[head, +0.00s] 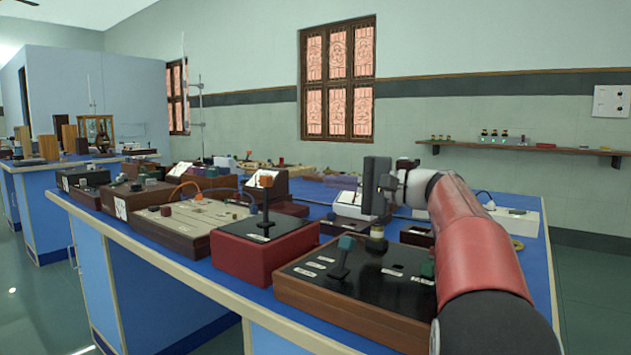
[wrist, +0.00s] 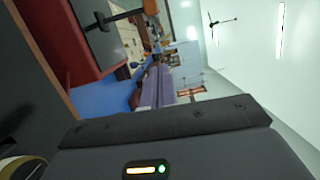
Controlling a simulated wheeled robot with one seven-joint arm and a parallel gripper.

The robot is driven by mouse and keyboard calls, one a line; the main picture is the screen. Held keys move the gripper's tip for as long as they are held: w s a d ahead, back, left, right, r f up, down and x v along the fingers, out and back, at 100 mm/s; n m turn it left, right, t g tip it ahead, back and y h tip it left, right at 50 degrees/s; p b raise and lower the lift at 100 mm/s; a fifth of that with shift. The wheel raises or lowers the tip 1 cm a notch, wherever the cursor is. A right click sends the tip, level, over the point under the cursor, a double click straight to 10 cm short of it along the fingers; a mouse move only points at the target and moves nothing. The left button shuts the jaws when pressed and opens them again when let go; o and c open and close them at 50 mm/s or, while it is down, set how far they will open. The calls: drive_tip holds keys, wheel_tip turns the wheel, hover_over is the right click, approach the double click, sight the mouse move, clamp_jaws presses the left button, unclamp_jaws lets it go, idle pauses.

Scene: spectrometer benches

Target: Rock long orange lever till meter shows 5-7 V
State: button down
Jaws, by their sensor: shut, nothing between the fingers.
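A tall black lever (head: 265,208) with an orange-brown knob stands nearly upright on a red box with a black top (head: 266,252) in the head view. In the wrist view a black lever with an orange knob (wrist: 150,7) rises from a red box (wrist: 60,35) at the upper left. My gripper (head: 376,190) is shut and empty, to the right of and farther back than the lever, not touching it. Its fingertips are not clearly visible in the wrist view. A brown box with a white slanted face (head: 266,180) stands behind the lever; I cannot read any voltage.
A wooden box with a black panel (head: 345,300) stands in front, with a teal-knobbed tilted lever (head: 342,257) and a green knob (head: 428,270). A beige panel box (head: 185,222) is left of the red box. Several instruments crowd the blue bench. A shelf (head: 530,149) hangs behind.

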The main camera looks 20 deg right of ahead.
sight(272, 180)
drive_tip(key=x, duration=0.9)
drive_tip(key=shift+p, duration=0.35)
drive_tip(key=shift+s+a+r+b, duration=0.1)
drive_tip(key=shift+s+a+b, duration=0.25)
drive_tip(key=shift+s+a, duration=0.95)
drive_tip(key=shift+a, duration=0.2)
drive_tip(key=shift+s+a+n+b, duration=0.3)
drive_tip(key=shift+a+b, duration=0.1)
drive_tip(key=shift+b, duration=0.2)
drive_tip(key=shift+s+a+r, duration=0.1)
drive_tip(key=shift+s+a, duration=0.05)
drive_tip(key=shift+a, duration=0.1)
